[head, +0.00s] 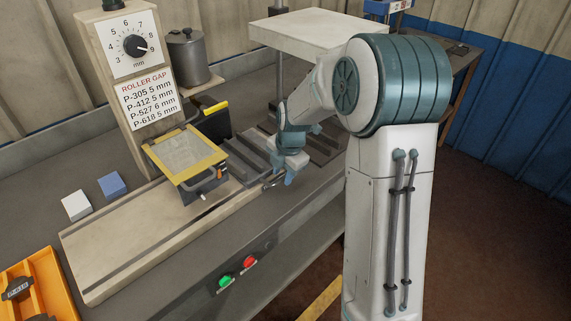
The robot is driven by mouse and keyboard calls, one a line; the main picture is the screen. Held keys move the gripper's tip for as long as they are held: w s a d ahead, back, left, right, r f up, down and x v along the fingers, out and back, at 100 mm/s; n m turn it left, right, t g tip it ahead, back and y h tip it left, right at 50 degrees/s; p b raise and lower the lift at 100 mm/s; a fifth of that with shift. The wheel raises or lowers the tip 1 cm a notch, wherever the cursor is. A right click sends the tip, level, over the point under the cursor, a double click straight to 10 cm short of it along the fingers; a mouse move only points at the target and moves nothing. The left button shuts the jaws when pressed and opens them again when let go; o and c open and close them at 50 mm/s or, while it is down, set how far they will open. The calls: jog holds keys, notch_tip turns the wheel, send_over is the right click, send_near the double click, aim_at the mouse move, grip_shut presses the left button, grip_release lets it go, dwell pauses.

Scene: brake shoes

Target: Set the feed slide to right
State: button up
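What looks like the feed slide is a carriage with a yellow-framed clear cover (187,157), sitting on a long pale bed with a dark groove (130,238). It stands about mid-bed, in front of the roller gap post. A dark curved handle (207,187) is on its front side. My gripper (279,182) is to the right of the carriage, low over the front edge of the bed and pointing down-left. It is apart from the carriage handle. Its fingers are small and partly hidden by the wrist, so I cannot tell their opening or whether they touch anything.
A roller gap dial (136,45) stands behind the carriage. A white block (76,205), a blue block (112,185) and an orange tray (40,285) are at left. A green button (225,281) and a red button (249,262) are on the bench front. A pale raised table (315,33) is behind my arm.

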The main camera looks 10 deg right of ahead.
notch_tip(320, 180, up, 13)
jog(key=s+d, duration=0.1)
jog(key=s, duration=0.1)
jog(key=shift+s+d+r, duration=0.15)
jog(key=shift+d+r, duration=0.05)
jog(key=shift+d, duration=0.05)
jog(key=s+f+m+t+h, duration=0.1)
jog(key=s+f+m, duration=0.1)
jog(key=s+m, duration=2.1)
jog(key=shift+s+d+m, duration=0.2)
jog(key=shift+s+m, duration=0.05)
jog(key=shift+m, duration=0.55)
jog(key=shift+f, duration=0.1)
dwell(0.4)
